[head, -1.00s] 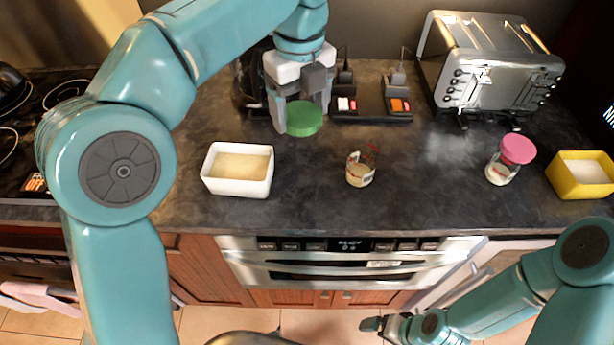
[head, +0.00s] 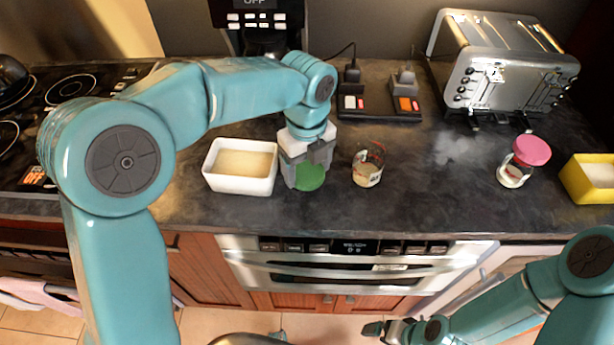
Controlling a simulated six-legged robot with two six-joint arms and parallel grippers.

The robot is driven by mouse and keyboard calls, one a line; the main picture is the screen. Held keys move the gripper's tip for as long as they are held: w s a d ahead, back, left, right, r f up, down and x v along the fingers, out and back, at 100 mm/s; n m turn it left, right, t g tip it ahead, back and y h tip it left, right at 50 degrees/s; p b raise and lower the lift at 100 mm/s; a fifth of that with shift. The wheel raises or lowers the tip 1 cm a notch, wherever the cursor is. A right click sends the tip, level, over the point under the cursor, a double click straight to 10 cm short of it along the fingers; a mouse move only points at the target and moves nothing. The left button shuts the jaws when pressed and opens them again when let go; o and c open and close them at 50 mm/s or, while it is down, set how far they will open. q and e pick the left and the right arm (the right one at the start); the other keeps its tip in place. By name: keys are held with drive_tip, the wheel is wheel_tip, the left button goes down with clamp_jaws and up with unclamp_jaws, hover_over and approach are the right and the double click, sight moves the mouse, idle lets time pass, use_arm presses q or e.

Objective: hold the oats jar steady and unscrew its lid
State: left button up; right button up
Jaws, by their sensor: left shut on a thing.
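My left gripper (head: 310,172) points down at the counter and is shut on a round green lid (head: 309,178). No jar body shows under the green lid. Just right of it stands a clear glass container (head: 367,166) with red marks and pale contents, apart from the lid. A glass jar (head: 513,175) with a pink lid (head: 532,150) stands further right. I cannot tell which glass is the oats jar. My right gripper (head: 373,329) is low in front of the cabinets, away from the counter top; its jaws are too small to read.
A white tub (head: 210,170) with pale contents stands close left of my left gripper. A yellow tub (head: 571,180) is at the right edge. A steel toaster (head: 500,70) and a black item with coloured switches (head: 380,112) stand behind. Counter between glass and jar is clear.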

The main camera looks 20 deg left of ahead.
sight(308, 171)
use_arm(q)
wheel_tip(308, 171, down, 3)
drive_tip(key=shift+s+r, duration=0.1)
drive_tip(key=shift+f, duration=0.35)
drive_tip(key=shift+r, duration=0.1)
drive_tip(key=o, duration=1.2)
drive_tip(key=shift+f, duration=0.2)
drive_tip(key=shift+c, duration=0.2)
wheel_tip(308, 171, up, 12)
drive_tip(key=p, duration=0.1)
drive_tip(key=shift+r, duration=0.25)
